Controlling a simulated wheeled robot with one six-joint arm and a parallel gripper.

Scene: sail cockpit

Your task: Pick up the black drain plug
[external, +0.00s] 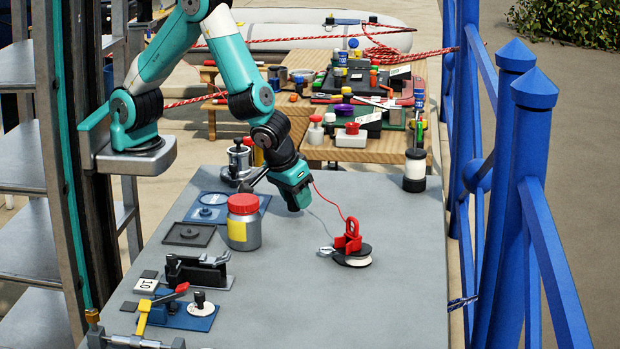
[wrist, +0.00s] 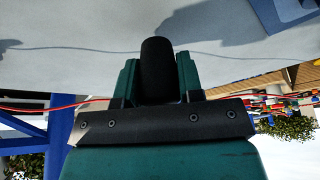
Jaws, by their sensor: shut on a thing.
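In the wrist view, the black drain plug (wrist: 158,68) shows as a dark rounded body between the two green fingers of my gripper (wrist: 160,82). The fingers press on it from both sides. In the external view, my gripper (external: 297,203) points down over the middle of the grey table (external: 300,300), left of the red clamp. The plug cannot be made out there, hidden by the gripper. A thin red cord runs by the gripper toward the red clamp in the external view, and crosses the wrist view near the fingers.
A red clamp (external: 348,237) stands on a black and white disc, right of my gripper. A red-lidded jar (external: 243,222) is close on the left. A black and white cylinder (external: 414,170) stands at the back right. Blue railing borders the right. The table's front right is clear.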

